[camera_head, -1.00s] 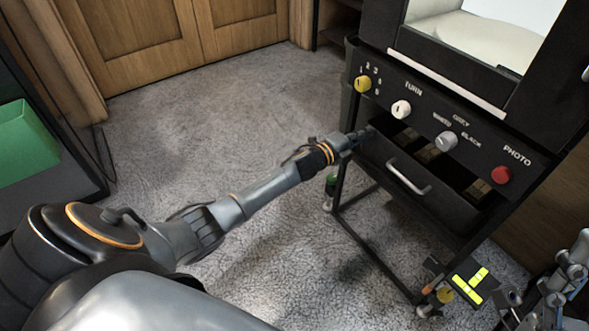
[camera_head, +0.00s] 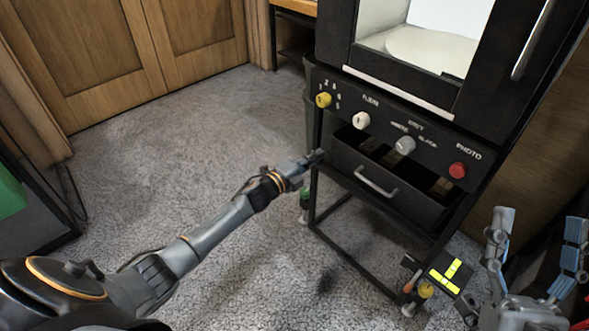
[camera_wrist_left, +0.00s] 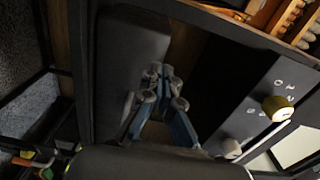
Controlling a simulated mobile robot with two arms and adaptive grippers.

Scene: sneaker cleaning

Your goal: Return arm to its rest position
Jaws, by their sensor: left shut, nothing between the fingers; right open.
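My left arm reaches from the lower left across the head view. Its gripper (camera_head: 312,158) is at the left end of the open drawer (camera_head: 385,185) of the black machine. In the left wrist view the left gripper (camera_wrist_left: 160,72) has its fingertips together, with nothing seen between them, close in front of a dark panel. Whether it touches the machine I cannot tell. My right gripper (camera_head: 535,235) is at the lower right of the head view, fingers apart and pointing up, empty.
The machine has a yellow knob (camera_head: 323,100), a white knob (camera_head: 361,120), a grey knob (camera_head: 405,146) and a red photo button (camera_head: 457,170). The drawer has a metal handle (camera_head: 376,182). A green bottle (camera_head: 304,196) is behind the frame. Carpet (camera_head: 190,130) is free at the left.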

